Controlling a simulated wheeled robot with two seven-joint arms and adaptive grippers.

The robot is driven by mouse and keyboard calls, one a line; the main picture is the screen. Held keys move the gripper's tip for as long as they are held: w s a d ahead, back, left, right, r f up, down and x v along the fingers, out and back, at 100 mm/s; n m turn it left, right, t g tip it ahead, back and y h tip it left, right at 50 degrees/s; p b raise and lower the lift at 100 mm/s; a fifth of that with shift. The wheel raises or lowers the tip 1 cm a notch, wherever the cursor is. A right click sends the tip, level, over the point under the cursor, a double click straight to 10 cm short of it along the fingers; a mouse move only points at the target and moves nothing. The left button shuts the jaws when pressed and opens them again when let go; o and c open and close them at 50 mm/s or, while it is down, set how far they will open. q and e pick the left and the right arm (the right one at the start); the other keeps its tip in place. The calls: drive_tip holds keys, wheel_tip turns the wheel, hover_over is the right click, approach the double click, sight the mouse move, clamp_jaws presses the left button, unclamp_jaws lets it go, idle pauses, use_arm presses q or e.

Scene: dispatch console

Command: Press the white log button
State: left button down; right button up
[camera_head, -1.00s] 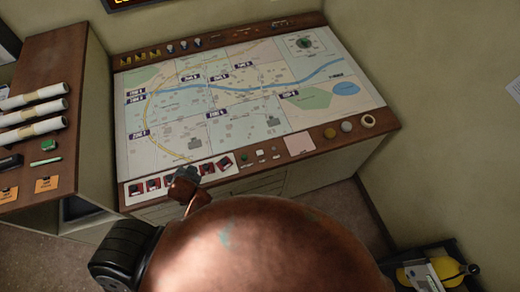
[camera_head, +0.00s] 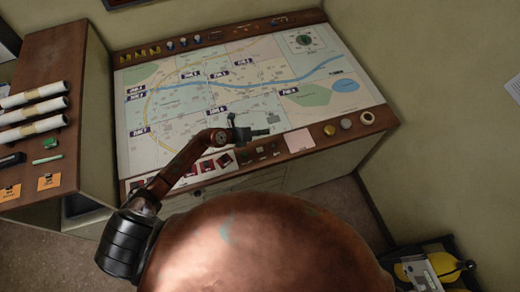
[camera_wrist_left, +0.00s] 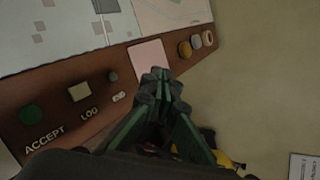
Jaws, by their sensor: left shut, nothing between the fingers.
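The white log button (camera_wrist_left: 79,92) is a small pale square on the brown front strip of the console, above the printed word LOG in the left wrist view. My left gripper (camera_wrist_left: 161,76) is shut and empty. In that view its fingertips lie to the right of the button, near the pink square. In the head view my left gripper (camera_head: 266,132) is over the lower edge of the map, close to the button row. My right gripper is not in view.
The green ACCEPT button (camera_wrist_left: 30,114) is left of the log button, and a small dark knob (camera_wrist_left: 112,76) and pale switch (camera_wrist_left: 118,97) are right of it. Beyond are a pink pad (camera_head: 300,140) and round knobs (camera_head: 346,124). Rolled papers (camera_head: 34,108) lie on the left cabinet.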

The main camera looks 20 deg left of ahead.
use_arm(q)
drive_tip(key=m+g+y, duration=0.1)
drive_tip(key=g, duration=0.1)
hover_over(258, 150)
wheel_tip(258, 150, down, 4)
drive_tip(key=shift+f, duration=0.15)
wheel_tip(258, 150, down, 7)
drive_tip(key=b, duration=0.6)
drive_tip(key=shift+d+b, duration=0.1)
drive_tip(key=shift+b, duration=0.3)
drive_tip(key=shift+f+b, duration=0.55)
drive_tip(key=shift+f, duration=0.2)
